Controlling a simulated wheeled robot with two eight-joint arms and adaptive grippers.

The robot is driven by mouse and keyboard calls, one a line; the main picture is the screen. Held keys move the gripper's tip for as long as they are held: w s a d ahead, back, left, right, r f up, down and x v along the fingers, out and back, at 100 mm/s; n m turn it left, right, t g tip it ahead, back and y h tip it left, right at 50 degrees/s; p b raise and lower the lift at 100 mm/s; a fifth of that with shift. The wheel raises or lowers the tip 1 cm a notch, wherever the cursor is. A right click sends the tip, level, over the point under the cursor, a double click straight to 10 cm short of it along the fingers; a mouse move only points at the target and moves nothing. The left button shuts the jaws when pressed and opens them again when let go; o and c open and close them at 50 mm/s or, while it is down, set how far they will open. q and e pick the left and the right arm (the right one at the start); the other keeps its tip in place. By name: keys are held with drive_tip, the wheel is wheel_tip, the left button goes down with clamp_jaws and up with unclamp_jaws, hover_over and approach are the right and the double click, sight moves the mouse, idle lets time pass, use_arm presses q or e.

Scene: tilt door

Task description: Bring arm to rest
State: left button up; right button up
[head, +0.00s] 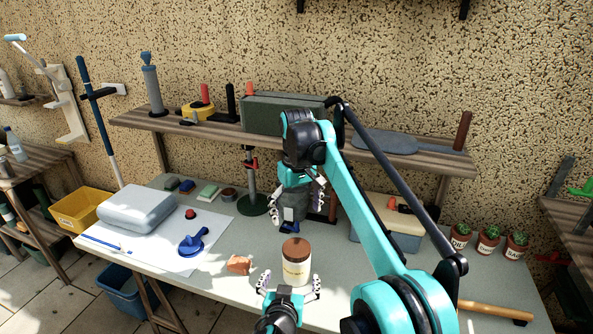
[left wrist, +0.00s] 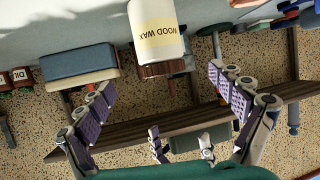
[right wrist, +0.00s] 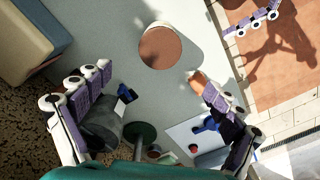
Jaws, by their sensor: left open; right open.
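My right gripper (head: 294,208) hangs above the back middle of the workbench with its fingers spread. It is open in the right wrist view (right wrist: 158,92), with no object gripped. My left gripper (head: 290,290) is lower, at the near side of the table. Its fingers are spread and empty in the left wrist view (left wrist: 160,85). A wood wax jar (head: 297,268) with a brown lid stands upright just beyond the left gripper, apart from its fingers. The jar also shows in the left wrist view (left wrist: 158,25), and its lid in the right wrist view (right wrist: 160,47).
A shelf (head: 210,131) runs behind the workbench (head: 222,268). A grey object with a blue part (head: 291,213) is behind the right gripper. An orange-brown block (head: 239,265) lies left of the jar. A blue-grey box (head: 400,241) and potted plants (head: 488,242) stand at right.

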use_arm(q)
drive_tip(key=s+a+n+g+y, duration=0.1)
drive_tip(key=s+a+g, duration=0.15)
drive_tip(key=a, duration=0.35)
drive_tip(key=s+a+g+y, duration=0.1)
drive_tip(key=s+a, duration=0.3)
drive_tip(key=a, duration=0.3)
use_arm(e)
drive_tip(key=s+d+m+t, duration=0.3)
drive_tip(key=s+d+t, duration=0.1)
drive_tip(key=s+d, duration=0.9)
use_arm(q)
drive_tip(key=s+a+g, duration=0.2)
drive_tip(key=s+a, duration=0.1)
drive_tip(key=s, duration=0.7)
drive_tip(key=shift+s+a+f+g, duration=0.25)
drive_tip(key=shift+f+g, duration=0.1)
drive_tip(key=shift+f, duration=0.1)
use_arm(e)
drive_tip(key=s+d+f+m+t, duration=0.1)
drive_tip(key=s+d+f, duration=0.1)
drive_tip(key=s+f, duration=0.4)
drive_tip(key=s+d+f+m+t, duration=0.1)
drive_tip(key=s+d+f+t, duration=0.1)
drive_tip(key=s+f, duration=0.5)
drive_tip(key=shift+s+d+f, duration=0.15)
drive_tip(key=shift+s+d, duration=0.2)
drive_tip(key=shift+s, duration=0.85)
